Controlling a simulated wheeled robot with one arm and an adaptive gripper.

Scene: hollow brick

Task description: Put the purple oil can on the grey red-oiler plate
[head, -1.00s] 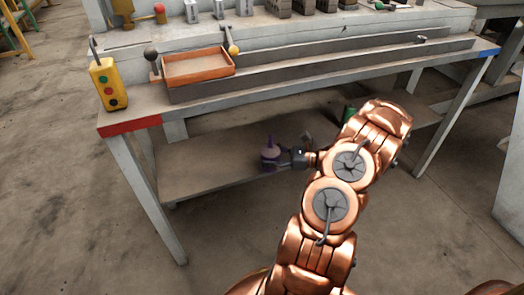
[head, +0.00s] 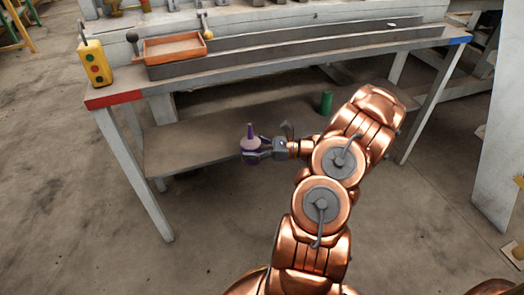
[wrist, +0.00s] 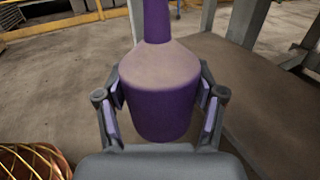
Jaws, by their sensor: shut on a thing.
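The purple oil can (head: 250,145) has a round body, a sloping shoulder and a narrow spout, and is upright. My gripper (head: 256,150) is shut around its body from the right, in front of the bench's lower shelf. In the wrist view the can (wrist: 160,95) stands between both fingers of my gripper (wrist: 164,103), with its spout cut off by the top edge. I cannot make out a grey red-oiler plate in either view.
The bench's lower shelf (head: 190,150) is mostly bare at the left. A green can (head: 326,103) and a dark, partly hidden object (head: 287,130) stand towards its right. The bench top holds an orange tray (head: 175,48) and a yellow button box (head: 95,63). A bench leg (head: 135,175) stands at left.

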